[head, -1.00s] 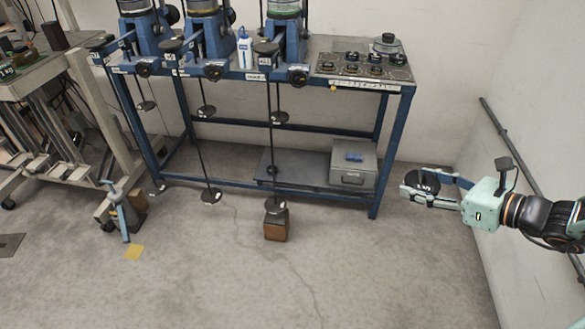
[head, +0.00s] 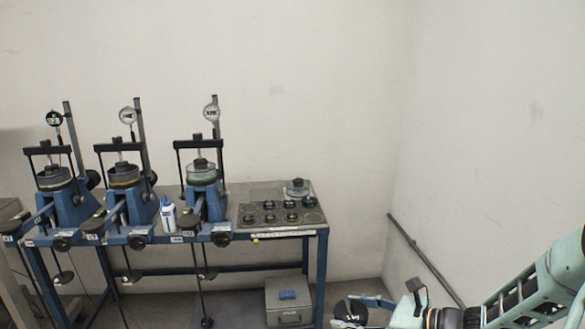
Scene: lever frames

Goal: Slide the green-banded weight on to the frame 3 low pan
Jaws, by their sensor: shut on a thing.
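My gripper (head: 345,314) is at the bottom edge of the head view, right of the bench, and partly cut off. It is shut on a dark round weight (head: 352,308); no green band can be made out on it. Three blue lever frames stand on the bench: left (head: 66,200), middle (head: 128,195) and right (head: 207,195). Their number labels are too small to read.
A tray of several dark weights (head: 280,215) lies on the bench's right end, with another weight (head: 298,187) behind it. A white bottle (head: 168,214) stands between the middle and right frames. A grey box (head: 289,300) sits below. A wall rail (head: 425,258) runs along the right.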

